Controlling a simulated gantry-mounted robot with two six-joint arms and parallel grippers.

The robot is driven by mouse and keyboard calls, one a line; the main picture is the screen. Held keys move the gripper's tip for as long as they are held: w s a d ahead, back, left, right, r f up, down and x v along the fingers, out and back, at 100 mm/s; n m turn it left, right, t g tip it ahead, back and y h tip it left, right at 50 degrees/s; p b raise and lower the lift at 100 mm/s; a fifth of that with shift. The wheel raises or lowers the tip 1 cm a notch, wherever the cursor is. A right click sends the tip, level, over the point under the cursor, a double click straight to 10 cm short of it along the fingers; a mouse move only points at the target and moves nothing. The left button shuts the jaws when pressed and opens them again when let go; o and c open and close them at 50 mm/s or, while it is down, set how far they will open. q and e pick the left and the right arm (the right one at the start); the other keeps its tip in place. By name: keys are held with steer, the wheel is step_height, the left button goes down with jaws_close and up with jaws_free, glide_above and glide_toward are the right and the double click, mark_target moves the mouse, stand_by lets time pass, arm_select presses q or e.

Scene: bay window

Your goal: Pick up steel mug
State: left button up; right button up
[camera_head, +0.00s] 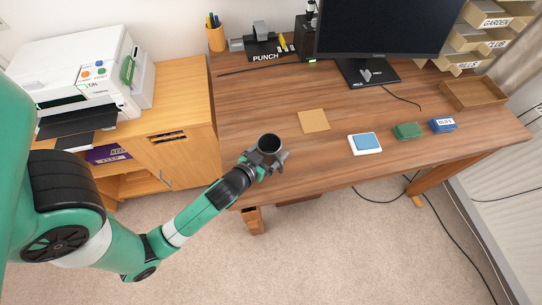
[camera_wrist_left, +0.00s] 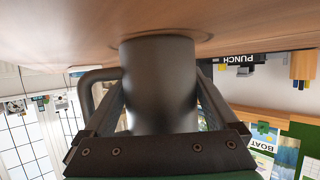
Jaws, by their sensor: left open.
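The steel mug (camera_head: 269,144) is dark grey and stands upright near the front edge of the wooden desk (camera_head: 350,185). My left gripper (camera_head: 266,160) is at the mug, with its arm coming from the left. In the left wrist view the mug (camera_wrist_left: 160,85) fills the middle, between the two open fingers. Its handle (camera_wrist_left: 88,92) sticks out to the left there, beyond the left finger. The wrist picture is upside down, with the desk at the top. The finger contact areas are partly hidden. My right gripper is not in view.
A cork square (camera_head: 313,121), a blue-and-white pad (camera_head: 365,143), a green block (camera_head: 407,131) and a blue box (camera_head: 442,125) lie to the right. A monitor (camera_head: 380,25) and pen cup (camera_head: 215,38) stand behind. A printer (camera_head: 75,70) sits on the cabinet at left.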

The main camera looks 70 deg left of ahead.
arm_select(q)
steer(key=shift+w+a+f, duration=0.2)
steer(key=shift+w+a, duration=0.15)
steer(key=shift+w, duration=0.1)
steer(key=shift+s, duration=0.1)
steer(key=c, duration=1.2)
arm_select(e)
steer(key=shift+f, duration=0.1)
arm_select(q)
steer(key=shift+r, duration=0.15)
